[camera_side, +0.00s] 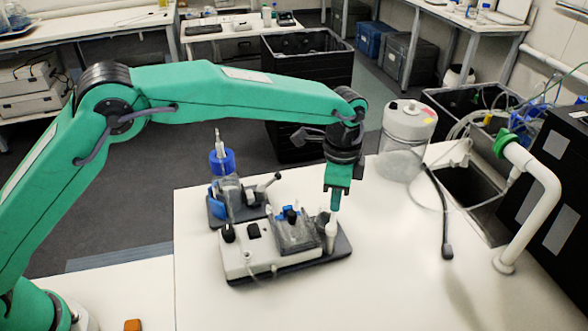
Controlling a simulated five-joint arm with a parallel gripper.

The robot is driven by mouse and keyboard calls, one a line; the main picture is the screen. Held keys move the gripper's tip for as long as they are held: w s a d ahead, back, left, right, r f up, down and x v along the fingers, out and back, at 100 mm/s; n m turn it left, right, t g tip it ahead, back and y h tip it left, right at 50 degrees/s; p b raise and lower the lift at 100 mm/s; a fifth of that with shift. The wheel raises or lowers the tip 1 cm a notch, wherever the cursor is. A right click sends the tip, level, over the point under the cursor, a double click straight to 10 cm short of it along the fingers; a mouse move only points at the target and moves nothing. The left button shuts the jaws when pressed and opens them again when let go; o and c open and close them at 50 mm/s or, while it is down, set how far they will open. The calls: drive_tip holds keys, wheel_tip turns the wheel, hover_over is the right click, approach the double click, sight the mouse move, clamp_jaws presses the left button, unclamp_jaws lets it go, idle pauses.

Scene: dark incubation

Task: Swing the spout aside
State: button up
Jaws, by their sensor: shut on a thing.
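My gripper (335,203) points down at the right end of a small bench device (240,262). Its narrow teal fingers are shut on the top of a white upright piece (331,236) there. The fingertips are small in this view, so the exact grip is hard to see. The device has a white base on a dark plate, with a grey, partly see-through block and blue parts on top. A white bent pipe (545,185) with a green fitting stands at the right, near the sink. I cannot tell for certain which part is the spout.
A second unit with a blue-topped bottle (222,160) stands just behind the device.

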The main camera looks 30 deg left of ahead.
idle(0.3)
drive_tip(key=shift+w+d+m, duration=0.1)
drive_tip(key=shift+d+m, duration=0.2)
drive_tip(key=shift+m, duration=0.4)
drive_tip(key=shift+d+m, duration=0.3)
drive_tip(key=shift+m, duration=0.4)
drive_tip(key=shift+d+m, duration=0.35)
drive_tip(key=shift+m, duration=0.35)
drive_tip(key=shift+d+m, duration=0.3)
drive_tip(key=shift+m, duration=0.4)
